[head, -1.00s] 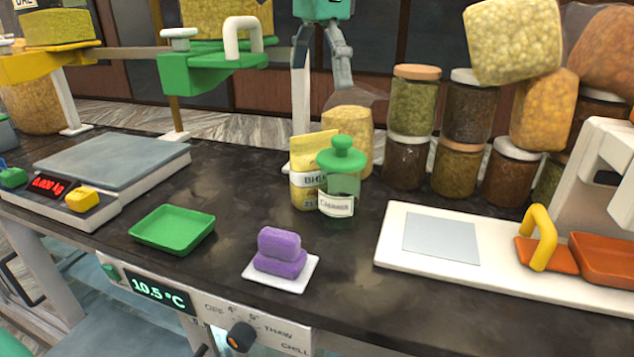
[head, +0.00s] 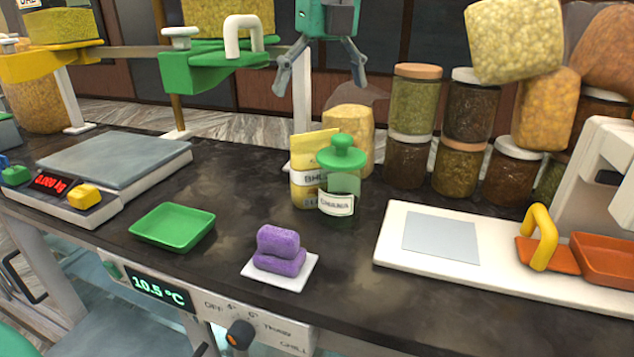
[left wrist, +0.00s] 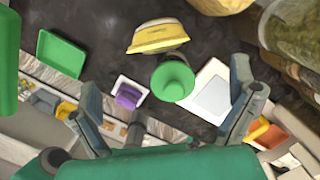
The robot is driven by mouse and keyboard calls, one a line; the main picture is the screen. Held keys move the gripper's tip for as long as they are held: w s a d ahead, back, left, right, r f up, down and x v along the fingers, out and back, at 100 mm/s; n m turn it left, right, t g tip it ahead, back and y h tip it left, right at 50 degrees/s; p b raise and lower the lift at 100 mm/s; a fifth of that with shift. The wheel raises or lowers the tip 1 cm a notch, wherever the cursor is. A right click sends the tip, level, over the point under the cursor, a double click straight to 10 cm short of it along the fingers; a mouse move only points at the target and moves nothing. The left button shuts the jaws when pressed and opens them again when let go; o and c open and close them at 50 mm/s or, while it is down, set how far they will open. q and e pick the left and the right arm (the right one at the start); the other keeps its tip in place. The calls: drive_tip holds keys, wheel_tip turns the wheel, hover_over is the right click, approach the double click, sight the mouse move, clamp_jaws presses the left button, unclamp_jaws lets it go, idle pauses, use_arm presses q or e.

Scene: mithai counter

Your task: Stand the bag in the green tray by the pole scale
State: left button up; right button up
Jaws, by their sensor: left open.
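The bag (head: 303,178) is yellow with a white label band and stands upright on the dark counter, partly behind a green-lidded jar. It also shows in the left wrist view (left wrist: 160,38). The green tray (head: 172,228) lies empty on the counter to its left, and in the left wrist view (left wrist: 61,54). My right gripper is not in view.
The green-lidded jar (head: 340,185) stands right against the bag's front in the picture. A purple block stack (head: 279,252) sits on a small white plate. A digital scale (head: 120,160) is at left, a white board (head: 400,248) at right. Stacked jars (head: 414,105) stand behind.

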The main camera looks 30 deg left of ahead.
sight(316, 134)
use_arm(q)
drive_tip(key=f, duration=0.3)
drive_tip(key=a+f, duration=0.1)
drive_tip(key=f, duration=0.2)
drive_tip(key=f+p, duration=0.1)
drive_tip(key=f, duration=0.2)
drive_tip(key=shift+w+a, duration=0.3)
drive_tip(key=shift+w, duration=0.1)
drive_tip(key=shift+r, duration=0.1)
drive_tip(key=c, duration=1.7)
drive_tip(key=shift+r, duration=0.1)
